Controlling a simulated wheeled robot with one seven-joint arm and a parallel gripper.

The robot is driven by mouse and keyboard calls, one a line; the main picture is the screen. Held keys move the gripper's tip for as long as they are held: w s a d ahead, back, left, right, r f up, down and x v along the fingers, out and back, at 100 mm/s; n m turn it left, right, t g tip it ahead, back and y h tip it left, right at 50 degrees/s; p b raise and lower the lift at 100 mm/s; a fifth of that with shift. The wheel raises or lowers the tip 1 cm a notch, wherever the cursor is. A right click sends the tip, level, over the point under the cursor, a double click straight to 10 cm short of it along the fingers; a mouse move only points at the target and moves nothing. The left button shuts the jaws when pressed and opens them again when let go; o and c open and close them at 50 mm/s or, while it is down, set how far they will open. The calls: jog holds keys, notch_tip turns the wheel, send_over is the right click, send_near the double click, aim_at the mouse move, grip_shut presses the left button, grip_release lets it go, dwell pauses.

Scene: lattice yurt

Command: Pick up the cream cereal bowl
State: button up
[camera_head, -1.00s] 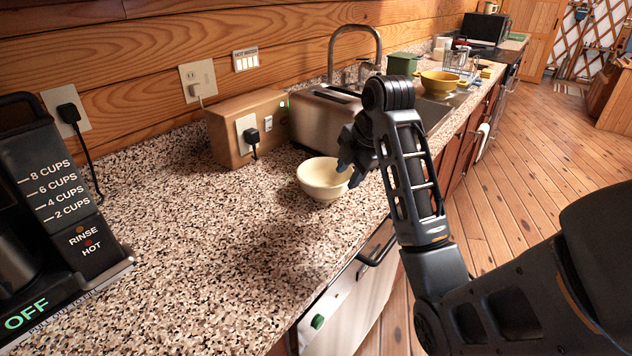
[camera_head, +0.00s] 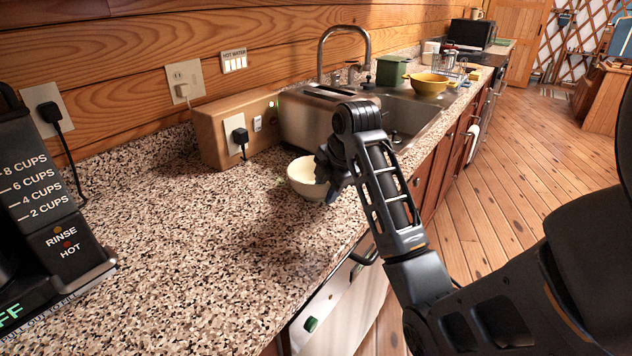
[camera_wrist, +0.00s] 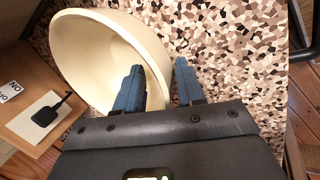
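The cream cereal bowl (camera_head: 301,172) stands upright on the speckled counter, just in front of the toaster. My gripper (camera_head: 328,180) is low at the bowl's right side, and in the head view its fingers partly cover the rim. In the wrist view the bowl (camera_wrist: 88,50) fills the upper left. My gripper's two blue fingers (camera_wrist: 160,82) are apart, one over the bowl's inside and one just outside its right rim. The bowl's wall shows between them. The gripper looks open, with no clear grip on the wall.
A steel toaster (camera_head: 318,121) and a wooden outlet box (camera_head: 222,130) stand close behind the bowl. A coffee machine (camera_head: 45,200) is at the left. The sink (camera_head: 408,112) and a yellow bowl (camera_head: 428,85) lie farther back. The counter (camera_head: 200,260) in front is clear.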

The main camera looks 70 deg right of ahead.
jog(key=shift+c, duration=0.2)
grip_shut()
dwell(0.4)
notch_tip(320, 180, up, 8)
jog(key=p, duration=0.3)
jog(key=shift+r, duration=0.1)
jog(key=shift+r+p, duration=1)
